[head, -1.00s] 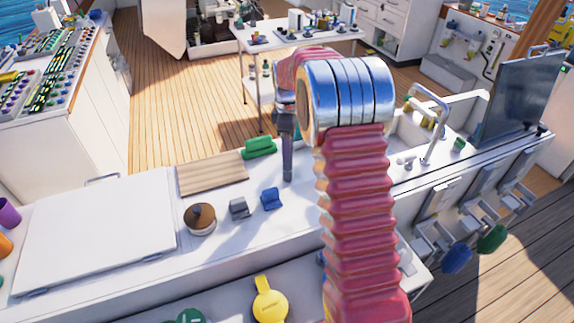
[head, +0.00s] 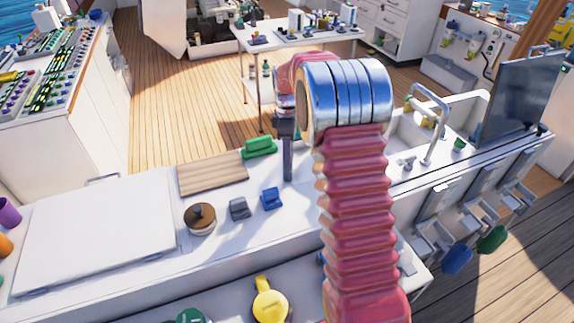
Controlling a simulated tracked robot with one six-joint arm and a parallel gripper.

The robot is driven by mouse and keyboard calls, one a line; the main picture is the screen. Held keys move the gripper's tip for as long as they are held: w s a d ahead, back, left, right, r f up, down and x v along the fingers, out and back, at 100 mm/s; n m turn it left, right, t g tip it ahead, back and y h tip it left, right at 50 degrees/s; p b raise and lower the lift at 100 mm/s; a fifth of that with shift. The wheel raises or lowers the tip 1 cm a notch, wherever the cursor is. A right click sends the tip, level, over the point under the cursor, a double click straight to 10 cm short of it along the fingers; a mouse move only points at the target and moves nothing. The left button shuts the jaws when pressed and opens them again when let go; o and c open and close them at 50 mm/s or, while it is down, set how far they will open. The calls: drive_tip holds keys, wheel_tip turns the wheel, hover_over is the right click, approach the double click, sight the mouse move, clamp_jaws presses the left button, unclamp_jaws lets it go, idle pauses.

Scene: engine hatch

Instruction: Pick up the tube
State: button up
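My gripper (head: 288,176) points down over the white counter (head: 130,290), beside a green block-like object (head: 260,147). I see it side-on as one narrow dark shape, so I cannot tell whether its fingers are open or shut. No object is clearly visible in it. I cannot pick out a tube for certain; my pink ribbed arm hides part of the counter to the right of the gripper.
A wooden board (head: 212,174), a brown round-topped knob (head: 200,218), a grey clip (head: 239,208) and a blue clip (head: 272,198) are on the counter. A white hatch lid (head: 100,232) lies at left. A sink tap (head: 436,130) stands at right.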

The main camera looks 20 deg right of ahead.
clamp_jaws()
drive_tip(key=shift+r, duration=0.1)
idle(0.3)
wheel_tip(320, 180, up, 10)
drive_tip(key=shift+f, duration=0.1)
idle(0.5)
drive_tip(key=shift+s, duration=0.1)
idle(0.4)
